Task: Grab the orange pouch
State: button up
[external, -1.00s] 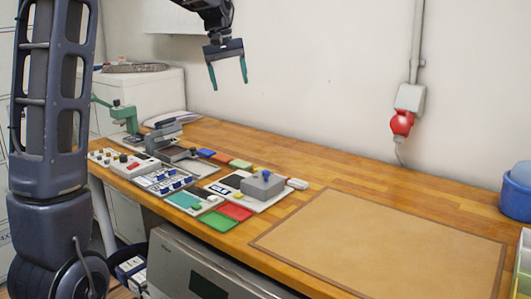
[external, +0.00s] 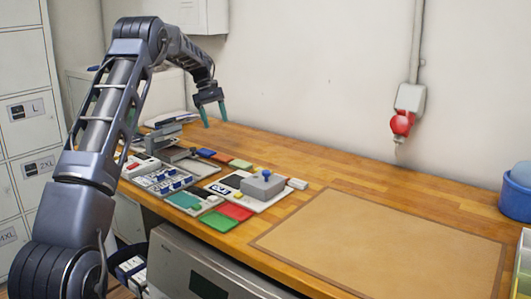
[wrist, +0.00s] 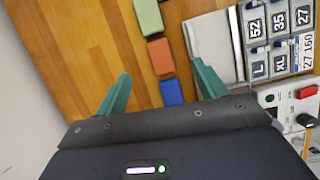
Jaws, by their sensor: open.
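The orange pouch (wrist: 160,56) lies on the wooden bench between a green pouch (wrist: 148,17) and a blue pouch (wrist: 171,92), all in one row. In the external view the orange pouch (external: 222,158) is small, near the back of the bench. My gripper (external: 215,122) is open and empty, above the bench over the row's far side. In the wrist view my gripper (wrist: 159,66) has its fingers spread, with the orange and blue pouches showing between them. The orange pouch is apart from both fingers.
A grey tray (wrist: 212,38) and a size board (wrist: 281,36) lie right of the pouches in the wrist view. A grey box with a blue knob (external: 263,185) and red and green pads (external: 236,211) are nearby. The brown mat (external: 385,245) is bare.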

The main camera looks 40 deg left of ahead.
jog(key=n, duration=0.1)
send_near(222, 156)
jog(key=f, duration=0.3)
jog(key=shift+s+d+f, duration=0.15)
jog(key=shift+s, duration=0.1)
jog(key=shift+d+x, duration=0.25)
jog(key=shift+x, duration=1.05)
jog(key=shift+d+x, duration=0.25)
jog(key=shift+x, duration=1.05)
jog(key=shift+w, duration=0.1)
jog(key=c, duration=1.1)
jog(key=shift+r, duration=0.3)
